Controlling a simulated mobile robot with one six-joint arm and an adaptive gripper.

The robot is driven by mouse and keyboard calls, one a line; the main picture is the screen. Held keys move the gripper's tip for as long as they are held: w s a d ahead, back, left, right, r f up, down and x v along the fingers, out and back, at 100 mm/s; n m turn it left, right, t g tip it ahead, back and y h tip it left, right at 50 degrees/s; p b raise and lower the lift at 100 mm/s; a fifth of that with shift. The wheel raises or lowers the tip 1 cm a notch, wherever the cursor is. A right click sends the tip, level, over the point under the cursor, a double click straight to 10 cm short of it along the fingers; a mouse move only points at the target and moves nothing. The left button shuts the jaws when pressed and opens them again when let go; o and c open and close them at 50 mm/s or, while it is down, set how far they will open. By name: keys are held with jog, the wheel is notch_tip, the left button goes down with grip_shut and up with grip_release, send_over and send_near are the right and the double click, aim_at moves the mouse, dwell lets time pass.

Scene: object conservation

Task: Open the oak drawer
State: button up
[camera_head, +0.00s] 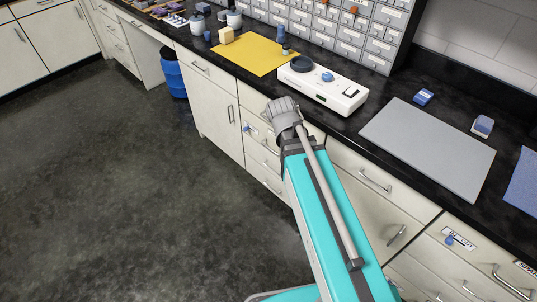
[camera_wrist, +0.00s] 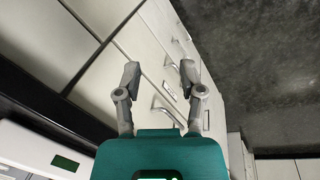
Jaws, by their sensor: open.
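No drawer with a wood colour shows; all drawer fronts are pale cream, so I cannot tell which is the oak one. In the wrist view my gripper (camera_wrist: 160,76) is open and empty, its two fingers spread in front of a drawer bank. A drawer front (camera_wrist: 140,48) lies past the fingers. One bar handle (camera_wrist: 170,63) shows between the fingertips and another handle (camera_wrist: 163,103) nearer, with a small white label (camera_wrist: 169,91) between them. I see no contact with either handle.
A black countertop (camera_head: 340,130) runs above the drawers. It bears a white device (camera_head: 322,86), a yellow mat (camera_head: 252,56) and a grey mat (camera_head: 430,150). A blue bin (camera_head: 173,74) stands under the counter. The dark floor (camera_head: 120,180) at left is clear.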

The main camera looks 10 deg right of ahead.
jog(key=w+f+n+t+h+b, duration=0.1)
jog(key=w+f+h+b, duration=0.2)
jog(key=w+f+b, duration=0.5)
jog(key=n+t+h+b, duration=0.5)
jog(key=t+h+b, duration=0.2)
jog(key=b, duration=2.3)
send_near(268, 147)
jog(key=s+a, duration=0.2)
jog(key=s, duration=0.1)
jog(key=shift+w+a+f+t+b, duration=0.2)
jog(key=shift+a+t+b, duration=0.15)
jog(key=shift+a+t, duration=0.1)
jog(key=b+x, duration=0.3)
jog(key=x, duration=1)
jog(key=shift+w+d, duration=0.2)
jog(key=shift+d, duration=0.15)
grip_shut()
